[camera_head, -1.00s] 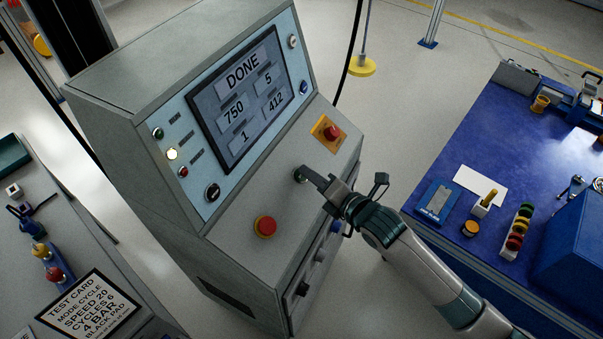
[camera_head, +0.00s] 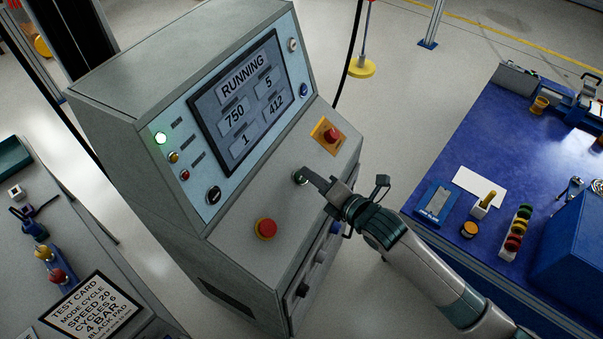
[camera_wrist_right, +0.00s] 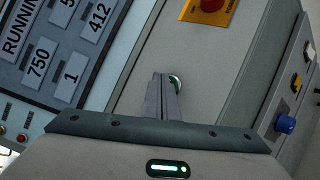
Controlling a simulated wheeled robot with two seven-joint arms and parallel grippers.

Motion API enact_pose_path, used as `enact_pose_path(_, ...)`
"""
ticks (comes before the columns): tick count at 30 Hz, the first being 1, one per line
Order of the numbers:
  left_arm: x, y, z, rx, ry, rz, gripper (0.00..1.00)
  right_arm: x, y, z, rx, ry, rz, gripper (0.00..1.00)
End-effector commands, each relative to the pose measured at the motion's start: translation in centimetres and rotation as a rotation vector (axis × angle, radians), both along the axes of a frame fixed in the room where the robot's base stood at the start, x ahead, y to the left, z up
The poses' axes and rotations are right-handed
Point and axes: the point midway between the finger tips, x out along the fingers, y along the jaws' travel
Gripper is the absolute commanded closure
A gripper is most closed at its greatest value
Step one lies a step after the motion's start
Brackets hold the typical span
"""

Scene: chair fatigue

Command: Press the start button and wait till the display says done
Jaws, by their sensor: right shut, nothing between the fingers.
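The grey control cabinet stands in the middle of the head view. Its display (camera_head: 243,100) reads RUNNING, with 750, 5, 1 and 412 below; part of it also shows in the right wrist view (camera_wrist_right: 50,50). A green lamp (camera_head: 160,138) is lit beside the display. The start button (camera_head: 299,176), round and green with a metal rim, is on the sloped panel and partly hidden behind the fingertips in the wrist view (camera_wrist_right: 175,83). My right gripper (camera_head: 309,174) is shut and empty, its tips at the button; whether they touch it I cannot tell. My left gripper is out of view.
A red mushroom button (camera_head: 265,227) sits left of my right gripper, and another on a yellow plate (camera_head: 331,134) above it. A blue workbench (camera_head: 420,165) with small parts stands at right. A test card (camera_head: 92,306) lies at lower left.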

Motion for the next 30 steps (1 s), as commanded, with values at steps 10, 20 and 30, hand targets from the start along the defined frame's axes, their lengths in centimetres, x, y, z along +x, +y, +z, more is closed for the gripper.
enact_pose_path(10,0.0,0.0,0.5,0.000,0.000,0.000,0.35,-0.1,-0.3,0.4,-0.001,-0.001,-0.001,1.00)
enact_pose_path(20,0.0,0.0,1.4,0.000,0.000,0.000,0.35,-0.2,-0.7,1.3,-0.001,-0.001,-0.001,1.00)
enact_pose_path(30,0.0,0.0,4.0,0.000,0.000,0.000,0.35,-0.8,-2.0,3.7,-0.001,-0.002,0.000,1.00)
